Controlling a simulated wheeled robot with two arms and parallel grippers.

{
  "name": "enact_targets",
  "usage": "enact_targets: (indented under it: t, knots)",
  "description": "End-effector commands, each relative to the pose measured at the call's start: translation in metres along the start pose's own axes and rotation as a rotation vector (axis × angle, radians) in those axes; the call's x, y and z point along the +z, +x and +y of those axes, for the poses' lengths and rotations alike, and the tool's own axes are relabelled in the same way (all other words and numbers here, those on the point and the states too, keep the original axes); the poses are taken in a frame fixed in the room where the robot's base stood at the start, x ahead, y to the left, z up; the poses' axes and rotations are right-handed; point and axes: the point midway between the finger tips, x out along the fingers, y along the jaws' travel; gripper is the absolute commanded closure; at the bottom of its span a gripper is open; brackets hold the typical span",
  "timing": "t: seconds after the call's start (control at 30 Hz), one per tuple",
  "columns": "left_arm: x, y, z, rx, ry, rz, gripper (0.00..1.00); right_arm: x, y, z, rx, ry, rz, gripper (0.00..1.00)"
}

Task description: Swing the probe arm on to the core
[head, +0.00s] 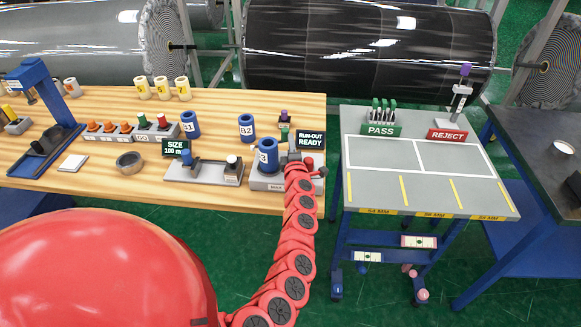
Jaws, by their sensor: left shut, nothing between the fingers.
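The run-out station (262,183) is a grey base near the right end of the wooden bench. A blue core marked 3 (267,157) stands upright on it. A small red knob (309,163) shows on the station's right side, perhaps part of the probe arm; the probe arm itself is mostly hidden. A dark sign reading RUN-OUT READY (311,143) stands behind. My left gripper (293,151), at the end of the red segmented arm, is beside the core on its right. It is shut and empty; whether it touches anything is unclear. My right gripper is out of view.
Blue cores 1 (190,124) and 2 (246,128) stand on the wooden bench (120,188). A SIZE gauge (205,171) is left of the station. A grey table (430,185) with PASS (381,130) and REJECT (447,135) signs stands right, across a gap.

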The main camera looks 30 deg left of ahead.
Motion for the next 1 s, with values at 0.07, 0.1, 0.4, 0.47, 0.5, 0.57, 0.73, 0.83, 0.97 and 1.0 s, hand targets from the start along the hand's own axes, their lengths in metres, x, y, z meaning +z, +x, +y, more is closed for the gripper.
enact_targets:
  t: [0.07, 0.1, 0.4, 0.47, 0.5, 0.57, 0.73, 0.83, 0.97, 1.0]
  knots:
    - [0.001, -0.008, -0.003, -0.001, -0.004, 0.001, 1.00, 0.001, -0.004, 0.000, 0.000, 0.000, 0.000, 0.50]
    - [0.001, -0.012, -0.004, -0.002, -0.004, 0.003, 1.00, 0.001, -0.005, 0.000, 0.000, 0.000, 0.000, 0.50]
    - [0.000, -0.052, -0.005, -0.005, -0.001, 0.001, 1.00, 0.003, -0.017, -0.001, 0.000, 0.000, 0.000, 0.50]
    - [-0.001, -0.062, -0.005, -0.004, -0.002, 0.003, 1.00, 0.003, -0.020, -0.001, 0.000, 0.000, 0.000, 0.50]
    - [0.000, -0.068, -0.005, -0.005, -0.002, 0.002, 1.00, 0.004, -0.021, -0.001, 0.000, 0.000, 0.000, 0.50]
    - [-0.001, -0.078, -0.005, -0.004, 0.000, 0.003, 1.00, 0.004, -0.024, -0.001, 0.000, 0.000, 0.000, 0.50]
    - [0.001, -0.109, -0.006, -0.007, -0.001, -0.001, 1.00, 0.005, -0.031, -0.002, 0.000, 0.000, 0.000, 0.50]
    - [0.000, -0.127, -0.004, -0.005, 0.001, 0.001, 1.00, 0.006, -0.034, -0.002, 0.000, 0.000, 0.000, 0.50]
    - [-0.001, -0.147, -0.003, -0.004, 0.000, 0.002, 1.00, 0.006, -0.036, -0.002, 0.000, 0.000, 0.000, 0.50]
    - [0.000, -0.152, -0.003, -0.005, 0.000, 0.001, 1.00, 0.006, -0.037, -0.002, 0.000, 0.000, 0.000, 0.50]
